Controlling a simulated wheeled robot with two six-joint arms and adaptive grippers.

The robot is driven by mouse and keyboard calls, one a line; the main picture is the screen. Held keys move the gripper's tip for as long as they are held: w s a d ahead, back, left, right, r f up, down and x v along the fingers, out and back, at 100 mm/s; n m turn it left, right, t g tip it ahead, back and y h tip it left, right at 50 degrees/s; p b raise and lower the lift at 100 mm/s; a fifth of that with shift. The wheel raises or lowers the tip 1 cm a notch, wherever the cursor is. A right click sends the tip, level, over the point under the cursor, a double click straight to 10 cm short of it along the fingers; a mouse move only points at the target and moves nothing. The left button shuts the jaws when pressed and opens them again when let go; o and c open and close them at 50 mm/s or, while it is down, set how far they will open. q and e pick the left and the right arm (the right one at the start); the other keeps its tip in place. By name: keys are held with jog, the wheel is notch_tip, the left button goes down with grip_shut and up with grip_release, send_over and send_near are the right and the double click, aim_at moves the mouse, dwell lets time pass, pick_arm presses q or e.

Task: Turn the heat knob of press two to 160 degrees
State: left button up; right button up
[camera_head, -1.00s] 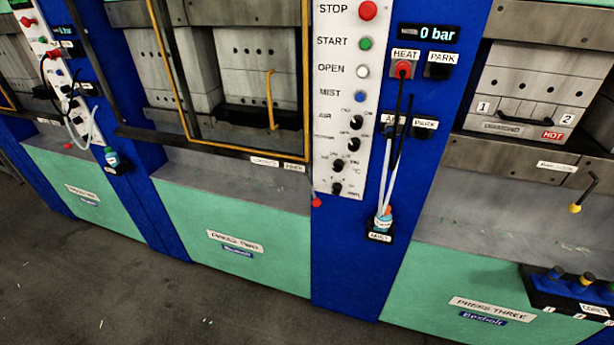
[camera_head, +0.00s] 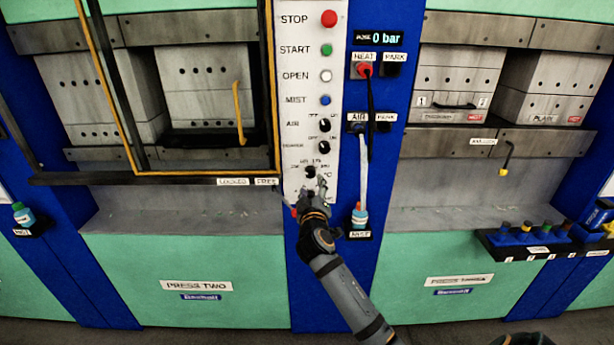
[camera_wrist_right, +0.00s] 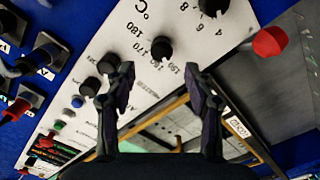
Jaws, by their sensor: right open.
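The white control panel (camera_head: 320,100) stands right of press two, whose sign (camera_head: 197,286) is on the green front. The heat knob (camera_head: 310,172) is a small black dial low on the panel, with numbers around it. In the right wrist view the black knob (camera_wrist_right: 162,48) has °C and printed numbers around it; I cannot tell where its mark points. My right gripper (camera_head: 315,190) is at the lower panel, just below this knob. In the wrist view the open, empty fingers (camera_wrist_right: 160,75) straddle the line to the knob, apart from it. My left gripper is out of view.
Another black knob (camera_wrist_right: 214,4) lies close by, and a red knob (camera_wrist_right: 270,41) stands at the panel's end. More dials and coloured buttons (camera_head: 326,50) run up the panel. A hose and cable (camera_head: 364,170) hang just right. Press two's yellow-edged guard (camera_head: 268,100) is left.

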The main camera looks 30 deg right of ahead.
aim_at(310, 175)
jog(key=p+x, duration=0.1)
jog(key=x, duration=0.5)
jog(key=shift+w, duration=0.4)
jog(key=shift+w+d, duration=0.3)
jog(key=shift+w, duration=0.15)
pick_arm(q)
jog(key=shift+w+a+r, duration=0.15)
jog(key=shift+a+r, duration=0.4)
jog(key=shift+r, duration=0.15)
pick_arm(e)
jog(key=shift+c, duration=0.3)
grip_shut()
jog(key=shift+f+m+b, duration=0.25)
jog(key=shift+m+b, duration=0.15)
jog(key=shift+b, duration=0.35)
jog(key=m+b, duration=0.4)
jog(key=b, duration=0.2)
jog(key=shift+f, duration=0.1)
pick_arm(q)
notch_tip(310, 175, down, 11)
jog(key=b, duration=0.3)
pick_arm(e)
jog(key=shift+r+m, duration=0.15)
jog(key=shift+m, duration=0.85)
jog(key=shift+r+m, duration=0.1)
jog(key=shift+m, duration=0.9)
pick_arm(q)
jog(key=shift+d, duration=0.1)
